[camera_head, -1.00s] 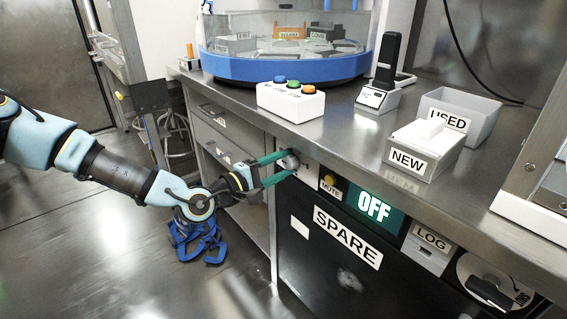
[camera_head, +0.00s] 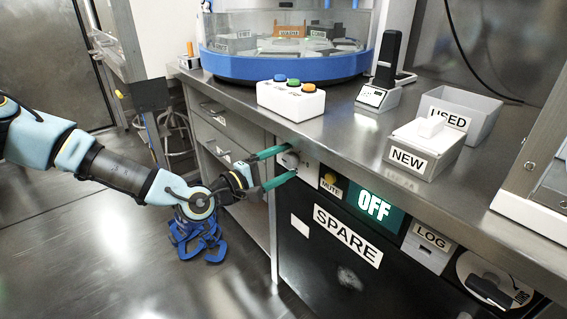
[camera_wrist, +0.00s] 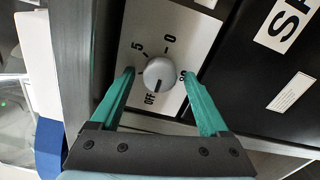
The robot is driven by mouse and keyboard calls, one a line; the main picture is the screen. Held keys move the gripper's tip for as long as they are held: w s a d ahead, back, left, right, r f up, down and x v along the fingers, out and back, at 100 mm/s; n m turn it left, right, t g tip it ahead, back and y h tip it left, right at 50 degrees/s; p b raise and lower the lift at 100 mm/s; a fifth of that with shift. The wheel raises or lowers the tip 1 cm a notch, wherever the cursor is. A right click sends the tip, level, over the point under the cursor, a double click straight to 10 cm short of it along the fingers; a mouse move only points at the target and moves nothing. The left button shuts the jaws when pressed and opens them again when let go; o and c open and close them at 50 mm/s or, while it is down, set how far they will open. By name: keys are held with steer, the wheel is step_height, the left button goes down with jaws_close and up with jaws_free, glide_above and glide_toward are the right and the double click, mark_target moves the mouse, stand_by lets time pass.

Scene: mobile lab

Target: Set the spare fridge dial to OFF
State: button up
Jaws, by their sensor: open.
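The spare fridge dial (camera_wrist: 158,73) is a round grey knob on a light panel, with its dark pointer line at the OFF mark in the wrist view. In the head view the dial (camera_head: 290,160) sits at the left end of the fridge's top strip. My gripper (camera_head: 283,160) is open, its green fingers at the dial. In the wrist view the fingers of my gripper (camera_wrist: 158,80) stand on either side of the knob, with gaps showing. The fridge display (camera_head: 373,206) reads OFF in white on green. The black fridge door (camera_head: 330,270) carries a SPARE label.
A yellow MUTE button (camera_head: 330,179) is right of the dial, under the bench edge. A LOG box (camera_head: 428,250) is further right. A button box (camera_head: 291,101) and a NEW box (camera_head: 424,150) stand on the bench above.

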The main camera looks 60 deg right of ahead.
steer(key=v, duration=1)
steer(key=shift+a, duration=0.4)
steer(key=shift+w, duration=0.1)
